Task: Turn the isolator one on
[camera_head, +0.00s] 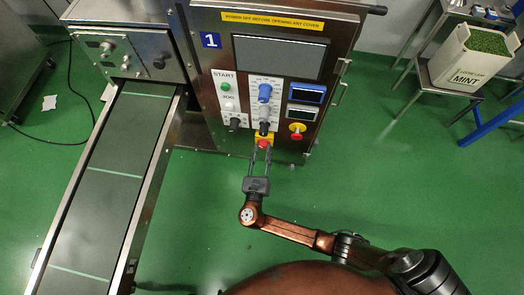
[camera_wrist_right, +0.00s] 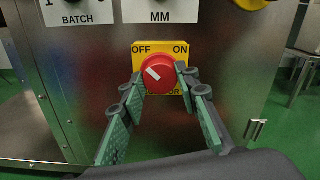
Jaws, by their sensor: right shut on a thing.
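The isolator is a round red knob (camera_wrist_right: 158,73) on a yellow plate (camera_wrist_right: 144,47) marked OFF at left and ON at right. The white mark on the knob slants to the upper left, on the OFF side. In the head view the isolator (camera_head: 264,141) sits low on the front of the machine panel labelled 1 (camera_head: 211,40). My right gripper (camera_head: 261,149) reaches up to it from below. In the wrist view its two fingers (camera_wrist_right: 159,77) are closed on the left and right sides of the knob. My left gripper is not in view.
Above the isolator are several dials (camera_head: 265,92), a green start button (camera_head: 226,87) and a screen (camera_head: 279,57). A red-and-yellow stop button (camera_head: 297,128) is to the right. A conveyor (camera_head: 100,190) runs along the left.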

